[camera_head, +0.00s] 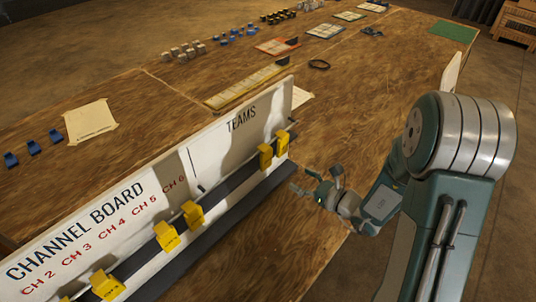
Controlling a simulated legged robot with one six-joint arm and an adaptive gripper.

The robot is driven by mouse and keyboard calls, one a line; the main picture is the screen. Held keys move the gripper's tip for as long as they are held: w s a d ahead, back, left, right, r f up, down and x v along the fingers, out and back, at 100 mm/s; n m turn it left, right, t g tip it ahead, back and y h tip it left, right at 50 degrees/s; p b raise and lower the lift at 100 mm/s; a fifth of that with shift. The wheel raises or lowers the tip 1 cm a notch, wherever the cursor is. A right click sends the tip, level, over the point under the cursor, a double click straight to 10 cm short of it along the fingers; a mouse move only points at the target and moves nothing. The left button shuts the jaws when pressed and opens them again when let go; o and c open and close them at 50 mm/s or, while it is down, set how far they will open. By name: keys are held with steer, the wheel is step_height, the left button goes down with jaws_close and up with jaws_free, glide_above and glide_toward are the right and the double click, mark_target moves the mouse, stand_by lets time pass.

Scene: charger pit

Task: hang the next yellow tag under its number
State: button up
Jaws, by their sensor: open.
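The white channel board (215,150) stands tilted across the lower left, with red numbers CH 2 to CH 6 and the word TEAMS at its right end. Several yellow tags hang along its rail; one (106,285) and another (166,236) hang at the lower left, and one (193,213) hangs farther right. Two more yellow tags, one (265,157) and one (282,142), hang close together below TEAMS. Their small print is too small to read surely. My gripper (316,184) is open and empty, just right of the board's right end, apart from the tags.
The wooden table (350,100) has free room right of the board. Behind the board lie a tan sheet (90,120), blue clips (34,147), a yellow-edged tray (248,86) and a black ring (319,64). Small blocks and other trays stand farther back.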

mark_target(268, 156)
steer(key=x, duration=1.1)
steer(key=shift+a, duration=0.35)
steer(key=shift+w+a, duration=0.2)
steer(key=shift+w, duration=0.1)
steer(key=shift+d, duration=0.1)
steer(key=c, duration=0.9)
steer(key=shift+r, duration=0.9)
